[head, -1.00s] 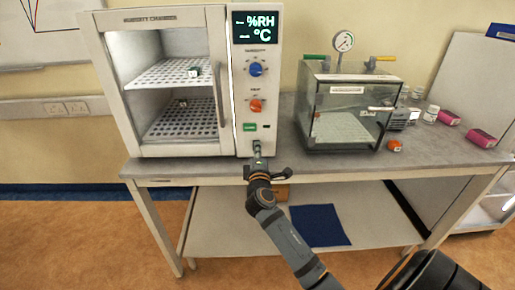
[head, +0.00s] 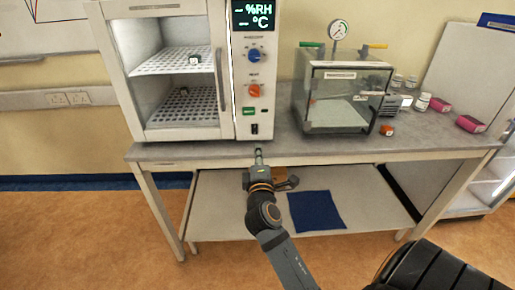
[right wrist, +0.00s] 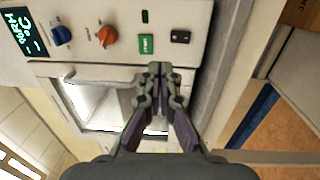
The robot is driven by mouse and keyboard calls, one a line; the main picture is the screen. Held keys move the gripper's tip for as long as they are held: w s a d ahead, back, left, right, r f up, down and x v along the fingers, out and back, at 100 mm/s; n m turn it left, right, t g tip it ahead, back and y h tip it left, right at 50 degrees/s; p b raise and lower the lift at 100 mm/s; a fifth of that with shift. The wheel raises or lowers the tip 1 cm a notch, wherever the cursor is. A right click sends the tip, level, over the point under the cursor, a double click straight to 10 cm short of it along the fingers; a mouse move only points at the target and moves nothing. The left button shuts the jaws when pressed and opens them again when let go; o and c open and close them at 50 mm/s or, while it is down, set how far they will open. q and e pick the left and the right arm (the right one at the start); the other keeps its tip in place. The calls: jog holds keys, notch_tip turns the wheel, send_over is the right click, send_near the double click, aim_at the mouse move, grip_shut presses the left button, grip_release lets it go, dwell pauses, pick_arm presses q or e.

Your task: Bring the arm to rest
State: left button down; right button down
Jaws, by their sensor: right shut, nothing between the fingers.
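My right gripper (head: 258,154) is in front of the bench's front edge, just below the humidity chamber's control panel. It is shut and empty, and its closed fingers also show in the right wrist view (right wrist: 160,72). The humidity chamber (head: 240,126) stands on the bench with its display lit. Its panel has a blue knob (head: 254,55), a red-orange knob (head: 254,91), a green button (head: 249,111) and a black switch (head: 255,128). The gripper is apart from the panel. My left gripper is not in view.
The bench (head: 290,150) runs across the middle, with a lower shelf (head: 230,205) holding a dark blue mat (head: 315,211). A glass-fronted box with a gauge (head: 340,100) stands right of the chamber. Open floor is in front.

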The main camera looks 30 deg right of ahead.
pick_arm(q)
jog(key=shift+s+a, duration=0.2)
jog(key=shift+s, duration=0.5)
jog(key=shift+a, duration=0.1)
